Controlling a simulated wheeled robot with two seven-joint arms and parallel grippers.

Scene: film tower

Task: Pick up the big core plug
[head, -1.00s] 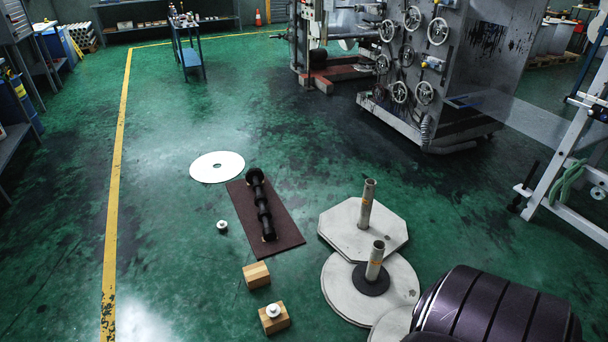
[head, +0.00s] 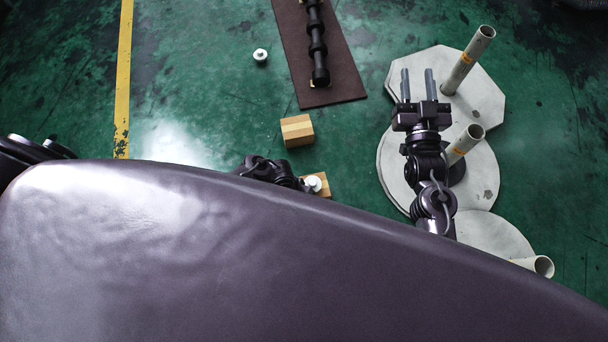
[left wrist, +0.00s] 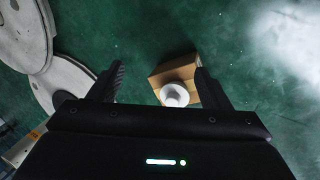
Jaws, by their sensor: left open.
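A white round plug (head: 314,184) with a raised centre sits on a small wooden block (head: 325,190), partly hidden by my arm in the head view. The left wrist view shows this plug (left wrist: 174,95) on its block (left wrist: 162,76), beyond and between the spread fingers of my left gripper (left wrist: 160,80), not gripped. A second white plug (head: 260,56) stands on the green floor farther off. I cannot tell for sure from these views which plug is bigger. My right gripper (head: 418,86) is open and empty, above the pale plates.
Pale plates (head: 402,175) with upright tubes (head: 468,60) lie at the right. Another wooden block (head: 297,131) is on the floor. A black ringed shaft (head: 317,45) lies on a brown mat (head: 345,85). The floor left of the mat is mostly clear.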

